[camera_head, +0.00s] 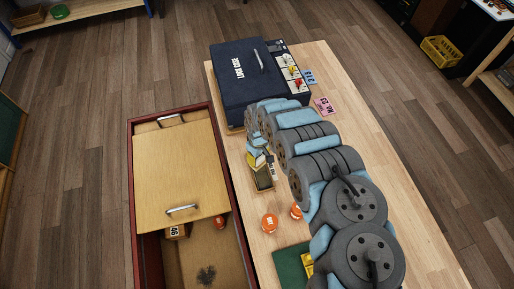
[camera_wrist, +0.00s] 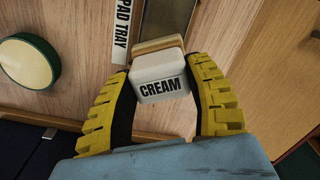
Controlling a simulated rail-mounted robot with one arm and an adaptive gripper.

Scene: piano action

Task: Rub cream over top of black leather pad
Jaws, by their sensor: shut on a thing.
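My gripper (camera_wrist: 162,78), with yellow ribbed fingers, is shut on a white block lettered CREAM (camera_wrist: 160,88) with a tan layer at its far end. Just beyond the block in the wrist view is a grey-rimmed tray (camera_wrist: 192,14) beside a PAD TRAY label (camera_wrist: 122,30). In the head view my gripper (camera_head: 258,160) is over the table, close to the small tray (camera_head: 264,180); the block is hard to make out there. I cannot make out the black leather pad in either view.
A dark blue case (camera_head: 240,85) stands at the table's far end. Orange-lidded jars (camera_head: 270,223) and a green mat (camera_head: 288,262) are nearer. A red-framed cabinet (camera_head: 130,180) is left of the table. A green round container (camera_wrist: 28,62) shows in the wrist view.

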